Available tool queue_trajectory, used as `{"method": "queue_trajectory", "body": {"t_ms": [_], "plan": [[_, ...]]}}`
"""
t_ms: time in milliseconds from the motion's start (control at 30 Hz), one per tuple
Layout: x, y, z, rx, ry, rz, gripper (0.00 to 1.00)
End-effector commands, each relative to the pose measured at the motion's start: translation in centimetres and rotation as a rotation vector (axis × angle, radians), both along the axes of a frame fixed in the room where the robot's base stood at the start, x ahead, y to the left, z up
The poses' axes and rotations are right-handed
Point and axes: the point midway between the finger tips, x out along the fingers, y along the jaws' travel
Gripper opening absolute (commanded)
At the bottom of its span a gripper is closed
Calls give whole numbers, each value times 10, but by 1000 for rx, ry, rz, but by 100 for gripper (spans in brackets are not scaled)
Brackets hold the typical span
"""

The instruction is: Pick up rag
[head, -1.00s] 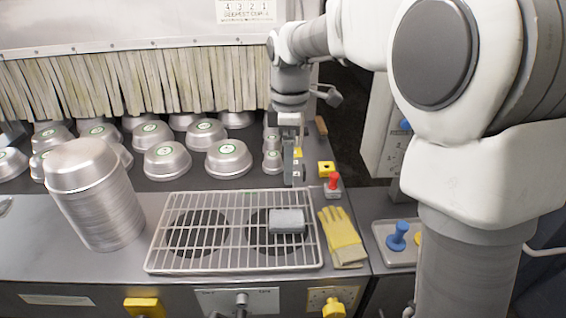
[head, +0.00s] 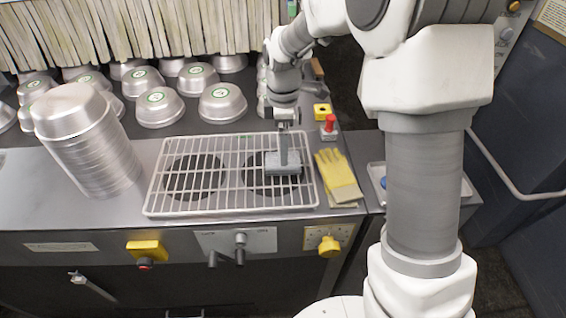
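The rag (head: 274,169) is a small grey folded cloth lying on the right part of the wire rack (head: 222,152). My gripper (head: 284,160) points straight down, with its fingertips at the middle of the rag. The fingers show edge-on, so I cannot see the gap between them or whether they grip the cloth. The rag still appears to rest on the rack, and its middle is partly hidden by the fingers.
Yellow gloves (head: 337,175) lie just right of the rack. A red-topped button (head: 329,125) and a yellow block (head: 322,112) stand behind them. A tall stack of metal pans (head: 100,160) leans at the left. Several upturned pans (head: 222,103) fill the back.

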Motion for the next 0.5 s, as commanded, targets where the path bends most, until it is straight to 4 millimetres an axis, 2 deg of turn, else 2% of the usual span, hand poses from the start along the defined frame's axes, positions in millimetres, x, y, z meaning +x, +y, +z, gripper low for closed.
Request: {"method": "queue_trajectory", "body": {"t_ms": [200,300,500], "plan": [[-1,1,-34,-1,5,0,100],[-1,1,-44,0,3,0,100],[-1,1,-47,0,1,-1,100]]}}
